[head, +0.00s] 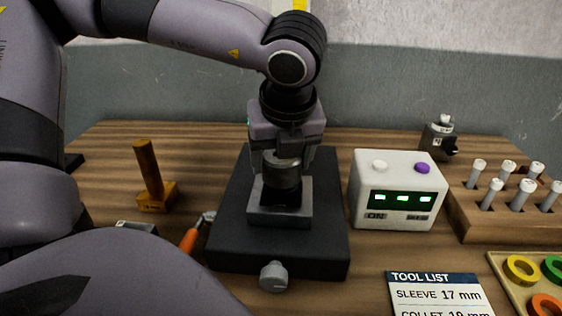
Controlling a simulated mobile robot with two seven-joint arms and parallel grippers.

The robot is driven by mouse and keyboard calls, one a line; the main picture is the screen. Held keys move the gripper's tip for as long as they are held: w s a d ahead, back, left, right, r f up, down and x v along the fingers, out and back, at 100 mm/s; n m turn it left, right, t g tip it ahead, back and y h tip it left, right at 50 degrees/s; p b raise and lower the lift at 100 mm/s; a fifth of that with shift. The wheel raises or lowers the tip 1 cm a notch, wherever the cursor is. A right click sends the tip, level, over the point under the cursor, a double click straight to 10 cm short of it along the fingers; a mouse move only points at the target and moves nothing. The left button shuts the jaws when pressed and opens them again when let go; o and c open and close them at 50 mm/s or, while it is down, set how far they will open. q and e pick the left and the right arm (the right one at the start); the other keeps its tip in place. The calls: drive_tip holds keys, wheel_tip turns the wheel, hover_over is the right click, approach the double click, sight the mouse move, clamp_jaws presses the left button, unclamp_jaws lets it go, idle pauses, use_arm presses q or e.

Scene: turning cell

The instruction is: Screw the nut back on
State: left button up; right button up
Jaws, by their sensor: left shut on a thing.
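My left gripper (283,160) comes down from above and is shut on a round grey metal nut (282,175). The nut sits over the grey block of a fixture (281,212), which stands on a dark base plate (233,238). I cannot tell whether the nut touches what is under it, as the fingers and the shadow hide that spot. A grey knob (273,276) is at the front of the base. My right gripper is not in view.
A white control box (396,188) with green displays stands right of the fixture. A wooden rack (490,226) of grey pegs is further right, with a tool list card (437,295) in front. A wooden stand (152,180) and an orange-handled tool (190,239) are left.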

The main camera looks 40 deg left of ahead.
use_arm(q)
drive_tip(key=m+h+b, duration=0.1)
drive_tip(key=m, duration=0.2)
drive_tip(key=shift+f+t+b, duration=0.15)
drive_tip(key=shift+t+b, duration=0.2)
drive_tip(key=shift+t, duration=0.05)
drive_tip(key=m+b, duration=0.1)
drive_tip(key=m, duration=0.1)
drive_tip(key=shift+m+t+h, duration=0.3)
drive_tip(key=shift+m+h, duration=0.4)
drive_tip(key=shift+m, duration=0.6)
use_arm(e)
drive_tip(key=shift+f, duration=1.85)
use_arm(q)
drive_tip(key=shift+m+h, duration=0.3)
drive_tip(key=shift+m, duration=0.5)
drive_tip(key=m, duration=0.1)
drive_tip(key=m+h, duration=0.1)
drive_tip(key=shift+r+m, duration=0.2)
drive_tip(key=shift+m, duration=0.1)
drive_tip(key=m+h+p, duration=0.1)
drive_tip(key=m, duration=0.4)
drive_tip(key=shift+r+h+p, duration=0.1)
drive_tip(key=shift+h+p, duration=0.25)
drive_tip(key=shift+h, duration=0.05)
drive_tip(key=shift+c, duration=0.2)
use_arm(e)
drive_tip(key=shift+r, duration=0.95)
